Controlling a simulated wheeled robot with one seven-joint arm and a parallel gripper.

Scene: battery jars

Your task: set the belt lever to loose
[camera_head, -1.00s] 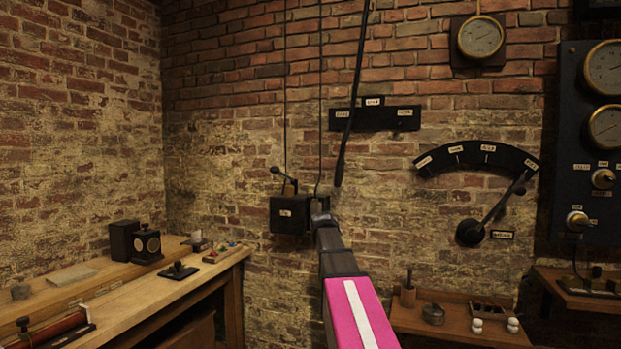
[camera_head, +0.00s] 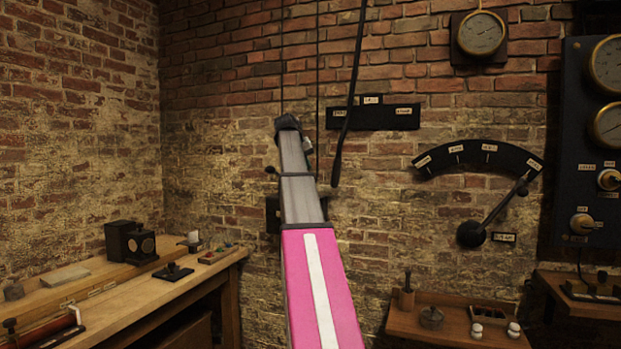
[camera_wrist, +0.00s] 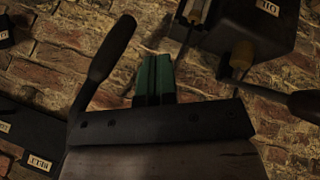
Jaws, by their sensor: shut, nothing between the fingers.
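The belt lever (camera_head: 349,95) is a long dark rod hanging in front of the brick wall, its thicker lower end leaning left. It crosses the left part of a black plate (camera_head: 385,122) with several small labels, too small to read here. The wrist view shows the lever's handle end (camera_wrist: 112,48) and the plate's corner with a label reading BELT (camera_wrist: 40,163). My gripper (camera_head: 288,121) is shut and empty, left of the lever in the head view. Its green fingers (camera_wrist: 155,72) are beside the handle in the wrist view, with a gap between them.
A dark box (camera_head: 272,215) on the wall, mostly behind my arm, shows in the wrist view (camera_wrist: 262,38) with an OIL label. Two thin vertical lines run above it. A dial lever (camera_head: 497,208) on an arc scale is to the right. A workbench (camera_head: 130,300) is at left.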

